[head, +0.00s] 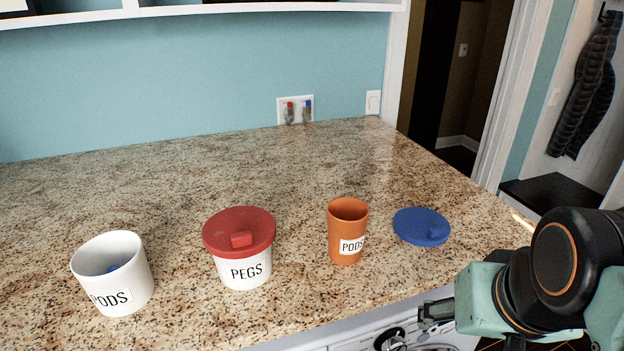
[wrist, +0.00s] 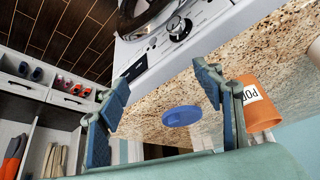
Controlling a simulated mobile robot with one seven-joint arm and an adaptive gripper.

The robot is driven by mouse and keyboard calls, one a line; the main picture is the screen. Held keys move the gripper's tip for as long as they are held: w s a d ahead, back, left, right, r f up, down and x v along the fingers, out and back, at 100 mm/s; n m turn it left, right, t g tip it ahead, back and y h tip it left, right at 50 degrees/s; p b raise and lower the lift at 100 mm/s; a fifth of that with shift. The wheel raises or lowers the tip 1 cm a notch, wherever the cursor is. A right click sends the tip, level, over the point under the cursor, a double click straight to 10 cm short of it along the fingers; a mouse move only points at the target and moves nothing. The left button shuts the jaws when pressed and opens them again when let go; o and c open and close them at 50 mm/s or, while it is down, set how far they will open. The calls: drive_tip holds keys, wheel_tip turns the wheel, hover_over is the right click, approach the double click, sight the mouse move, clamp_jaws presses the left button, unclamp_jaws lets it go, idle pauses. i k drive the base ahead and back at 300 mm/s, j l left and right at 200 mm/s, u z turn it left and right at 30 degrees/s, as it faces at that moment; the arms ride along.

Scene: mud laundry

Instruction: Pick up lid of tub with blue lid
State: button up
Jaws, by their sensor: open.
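A round blue lid (head: 422,227) with a small raised knob lies loose on the granite counter, right of the orange cup, and on no tub. It also shows in the wrist view (wrist: 181,115), between the fingers but beyond them. My gripper (wrist: 160,84) is open and empty. In the head view my gripper (head: 432,318) is low at the right, in front of the counter's front edge, apart from the lid. An open white tub (head: 125,288) labelled PODS stands at the left with something blue inside.
A washing machine (wrist: 178,35) is below the counter.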

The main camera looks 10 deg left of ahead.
sight(422, 228)
drive_tip(key=u, duration=2.05)
drive_tip(key=k+l, duration=0.1)
drive_tip(key=l, duration=0.35)
drive_tip(key=k+l+z, duration=0.15)
drive_tip(key=l, duration=0.7)
drive_tip(key=k+l+z, duration=0.1)
drive_tip(key=l, duration=0.3)
drive_tip(key=k+j+u, duration=0.25)
drive_tip(key=l+z, duration=0.15)
drive_tip(key=i+l+z, duration=0.15)
drive_tip(key=l, duration=0.1)
